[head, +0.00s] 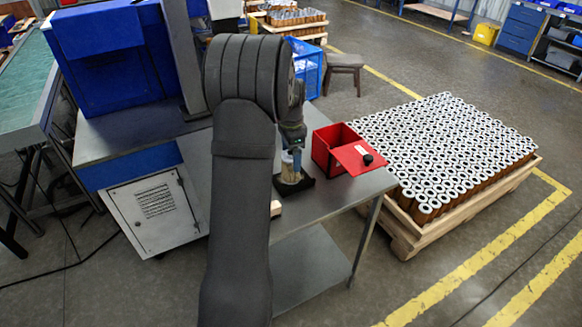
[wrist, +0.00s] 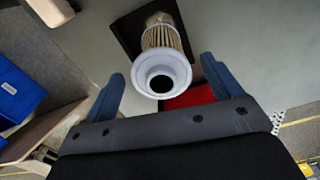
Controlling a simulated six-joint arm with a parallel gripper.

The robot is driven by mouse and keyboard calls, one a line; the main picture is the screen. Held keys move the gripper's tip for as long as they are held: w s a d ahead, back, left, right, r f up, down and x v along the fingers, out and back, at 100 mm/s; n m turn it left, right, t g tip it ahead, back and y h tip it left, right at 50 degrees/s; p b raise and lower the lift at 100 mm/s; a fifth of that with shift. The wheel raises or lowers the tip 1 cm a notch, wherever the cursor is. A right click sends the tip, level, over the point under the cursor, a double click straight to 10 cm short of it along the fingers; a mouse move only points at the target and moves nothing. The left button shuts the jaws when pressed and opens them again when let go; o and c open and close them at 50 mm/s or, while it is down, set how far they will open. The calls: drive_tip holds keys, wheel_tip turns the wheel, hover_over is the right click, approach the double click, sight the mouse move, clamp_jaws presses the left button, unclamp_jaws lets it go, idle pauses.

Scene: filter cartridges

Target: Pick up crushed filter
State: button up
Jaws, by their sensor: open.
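A filter (head: 290,170) with a pale pleated body stands on a dark plate (head: 303,187) on the grey metal table, under my gripper (head: 292,150). In the wrist view the filter (wrist: 162,72) shows its white ring-shaped end cap with a dark hole towards me. Its body runs back to the dark plate (wrist: 124,32). My gripper (wrist: 162,70) is open, with one blue finger on each side of the filter and a visible gap on both sides. I cannot make out clear crushing from this angle.
A red box (head: 322,151) with its red lid stands right of the plate. A small pale object (head: 276,208) lies near the table's front, partly behind my arm. A blue machine (head: 110,50) stands left. A pallet of several filters (head: 408,232) is on the floor at right.

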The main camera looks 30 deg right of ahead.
sight(289, 175)
wheel_tip(289, 175, down, 3)
drive_tip(key=shift+w+r, duration=0.1)
drive_tip(key=c, duration=1.1)
